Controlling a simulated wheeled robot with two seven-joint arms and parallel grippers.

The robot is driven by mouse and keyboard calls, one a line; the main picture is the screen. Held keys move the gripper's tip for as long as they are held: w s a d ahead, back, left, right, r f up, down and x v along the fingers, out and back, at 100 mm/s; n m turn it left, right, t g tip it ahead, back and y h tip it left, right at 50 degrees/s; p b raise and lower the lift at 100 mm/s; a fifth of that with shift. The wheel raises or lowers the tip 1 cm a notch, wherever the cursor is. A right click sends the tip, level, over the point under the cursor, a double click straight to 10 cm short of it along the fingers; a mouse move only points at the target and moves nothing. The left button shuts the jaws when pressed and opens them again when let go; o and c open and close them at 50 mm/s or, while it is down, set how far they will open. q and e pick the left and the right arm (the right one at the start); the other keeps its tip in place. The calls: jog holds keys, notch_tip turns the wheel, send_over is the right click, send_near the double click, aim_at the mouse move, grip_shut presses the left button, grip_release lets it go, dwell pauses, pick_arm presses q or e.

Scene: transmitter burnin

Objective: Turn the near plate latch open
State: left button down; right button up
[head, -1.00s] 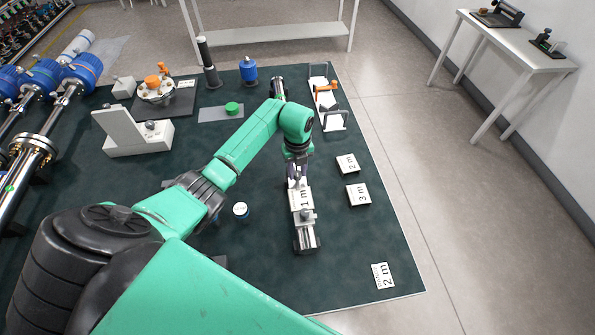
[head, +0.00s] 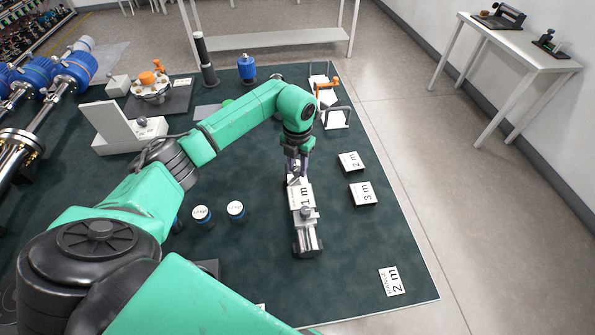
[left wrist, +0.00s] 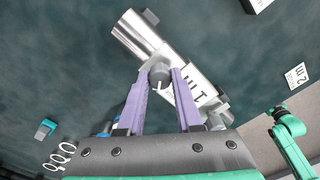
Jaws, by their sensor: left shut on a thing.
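A silver fixture with a white "1 m" plate (head: 302,197) lies on the dark green table mat; it also shows in the left wrist view (left wrist: 133,38). My left gripper (head: 295,177) is over the far part of the plate, its fingers pointing down. In the left wrist view its purple fingers (left wrist: 161,82) are shut on a small round grey latch knob (left wrist: 159,71). Another knob (head: 307,213) stands at the plate's near end, clear of the fingers. The far end of the fixture is hidden by my arm in the head view. My right gripper is not seen.
Labelled blocks, "2 m" (head: 350,162) and "3 m" (head: 363,194), lie right of the fixture. A flat "2 m" card (head: 391,281) lies near the front right corner. Round white-topped pieces (head: 235,209) stand to the left. A rack with an orange handle (head: 326,84) stands behind.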

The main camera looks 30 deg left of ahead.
aim_at(297, 169)
pick_arm(q)
jog(key=m+b, duration=0.3)
jog(key=m, duration=0.1)
jog(key=shift+w, duration=0.1)
jog(key=shift+r+m+b, duration=0.1)
jog(key=shift+m+b, duration=0.6)
jog(key=shift+m, duration=1)
jog(key=c, duration=0.6)
grip_release()
notch_tip(297, 169, up, 15)
jog(key=shift+f+b, duration=0.2)
jog(key=shift+b, duration=0.85)
